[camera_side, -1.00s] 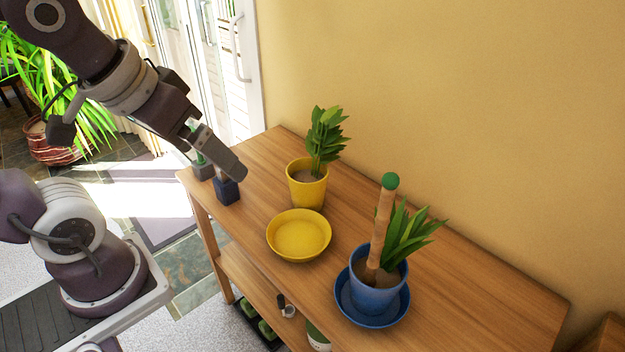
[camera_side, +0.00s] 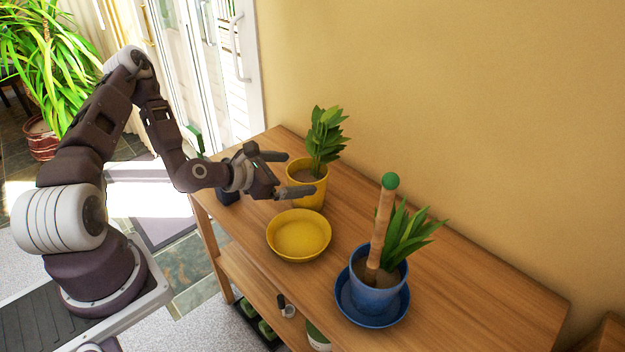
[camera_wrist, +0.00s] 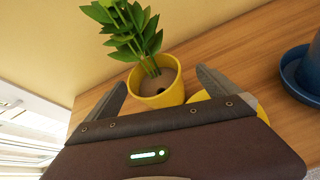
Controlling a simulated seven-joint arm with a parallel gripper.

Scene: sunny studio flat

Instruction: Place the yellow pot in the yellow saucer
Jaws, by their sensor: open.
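The yellow pot (camera_side: 309,190) holds a leafy green plant and stands upright on the wooden table, behind the saucer. The yellow saucer (camera_side: 299,236) is empty on the table, in front of the pot and apart from it. My gripper (camera_side: 287,173) is open and level, its fingers pointing at the pot from the left. In the wrist view the yellow pot (camera_wrist: 157,84) shows just beyond and between the fingers, with nothing held. There the yellow saucer (camera_wrist: 200,97) is mostly hidden behind the right finger.
A blue pot (camera_side: 377,287) with a plant and a green-topped stake stands in a blue saucer (camera_side: 345,308) to the right. A dark blue object (camera_side: 228,193) sits at the table's left end, partly hidden by my arm. The wall runs along the back; the table's right end is clear.

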